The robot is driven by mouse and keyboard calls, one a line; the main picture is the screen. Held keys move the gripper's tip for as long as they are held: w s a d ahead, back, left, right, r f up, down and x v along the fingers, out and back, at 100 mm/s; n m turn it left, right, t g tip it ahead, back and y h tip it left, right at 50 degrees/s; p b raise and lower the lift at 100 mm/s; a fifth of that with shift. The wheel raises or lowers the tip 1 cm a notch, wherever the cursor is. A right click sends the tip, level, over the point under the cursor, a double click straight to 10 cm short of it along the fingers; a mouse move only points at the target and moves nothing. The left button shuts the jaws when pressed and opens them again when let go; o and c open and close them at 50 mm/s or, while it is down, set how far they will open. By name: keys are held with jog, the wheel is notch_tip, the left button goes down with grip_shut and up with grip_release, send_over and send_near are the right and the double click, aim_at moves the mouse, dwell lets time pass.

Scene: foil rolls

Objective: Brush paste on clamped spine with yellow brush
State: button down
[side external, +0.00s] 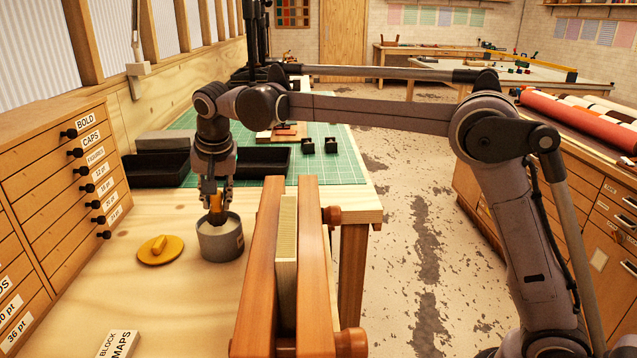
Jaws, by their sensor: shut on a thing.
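Pale paste shows inside the rim. The clamped spine (286,240) is a pale, ribbed strip held upright between the two wooden boards of the press (258,270). The press stands to the right of the pot at the bench's right edge. My gripper is left of the press and apart from it.
A yellow lid (160,250) with a knob lies left of the pot. Black trays (262,162) and small black blocks (331,145) sit on the green mat (345,165) behind. A labelled drawer cabinet (60,190) bounds the left. A "BLOCK MAPS" block (118,344) lies in front.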

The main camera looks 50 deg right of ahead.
jog(key=shift+f, duration=0.65)
dwell(1.5)
jog(key=shift+r, duration=0.1)
jog(key=shift+r, duration=3.45)
